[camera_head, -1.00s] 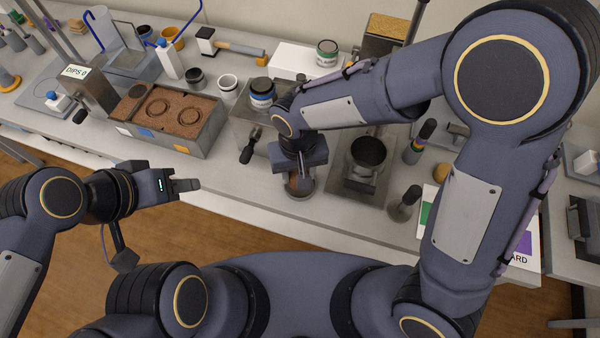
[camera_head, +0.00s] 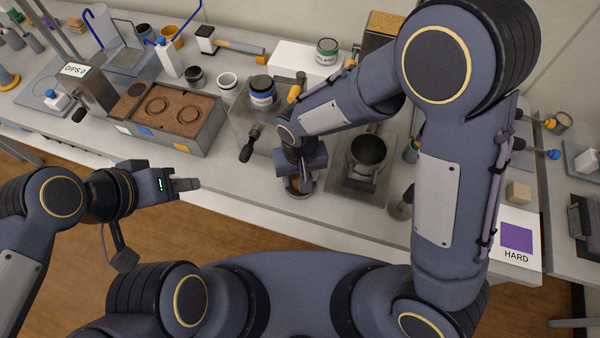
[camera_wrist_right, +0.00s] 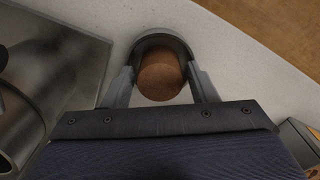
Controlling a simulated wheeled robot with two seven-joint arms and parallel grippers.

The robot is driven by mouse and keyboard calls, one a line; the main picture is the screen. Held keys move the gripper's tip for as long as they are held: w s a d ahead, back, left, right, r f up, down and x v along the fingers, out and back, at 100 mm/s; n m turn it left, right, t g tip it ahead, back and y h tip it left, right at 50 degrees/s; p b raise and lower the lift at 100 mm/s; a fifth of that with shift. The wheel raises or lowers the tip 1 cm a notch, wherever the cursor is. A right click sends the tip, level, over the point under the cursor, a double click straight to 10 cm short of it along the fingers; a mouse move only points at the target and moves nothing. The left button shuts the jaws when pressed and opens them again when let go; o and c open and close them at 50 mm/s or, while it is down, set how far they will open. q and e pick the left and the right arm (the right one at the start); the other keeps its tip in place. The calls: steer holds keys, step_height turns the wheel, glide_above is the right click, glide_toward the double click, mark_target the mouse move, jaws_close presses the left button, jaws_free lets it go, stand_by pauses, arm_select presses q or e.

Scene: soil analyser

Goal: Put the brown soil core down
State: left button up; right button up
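The brown soil core (camera_wrist_right: 160,78) is a short round cylinder at the middle top of the right wrist view. It sits in or over a dark grey round cup (camera_wrist_right: 162,40), whose rim arches behind it. The cup also shows near the bench's front edge in the head view (camera_head: 299,193). My right gripper (camera_wrist_right: 161,84) has one finger on each side of the core and seems to hold it. In the head view the gripper mostly hides the core. My left gripper (camera_head: 186,184) is empty, off the bench's front edge; its finger gap cannot be made out.
A soil tray (camera_head: 166,112) with two round marks stands left. A plate carrying a dark-topped pot (camera_head: 368,150) is just right of the cup. A black-handled tool (camera_head: 249,145) and a blue-banded jar (camera_head: 262,92) stand close left. A purple HARD card (camera_head: 516,238) lies right.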

mark_target(300, 176)
steer(key=shift+o, duration=0.9)
steer(key=shift+r, duration=0.1)
steer(key=shift+r+p, duration=0.2)
steer(key=shift+p, duration=0.1)
step_height(300, 176, up, 12)
steer(key=s+d+r+m+t+y, duration=0.2)
steer(key=s+d, duration=0.4)
steer(key=d, duration=0.4)
steer(key=s+d+r+m+t+y, duration=0.1)
steer(key=s+d+r+m+t, duration=0.1)
steer(key=d, duration=0.8)
steer(key=s+r+t, duration=0.1)
steer(key=s+r, duration=0.1)
steer(key=s, duration=0.1)
steer(key=shift+s+d+r+t+y, duration=0.3)
steer(key=shift+s+r+y, duration=0.05)
steer(key=shift+y, duration=0.05)
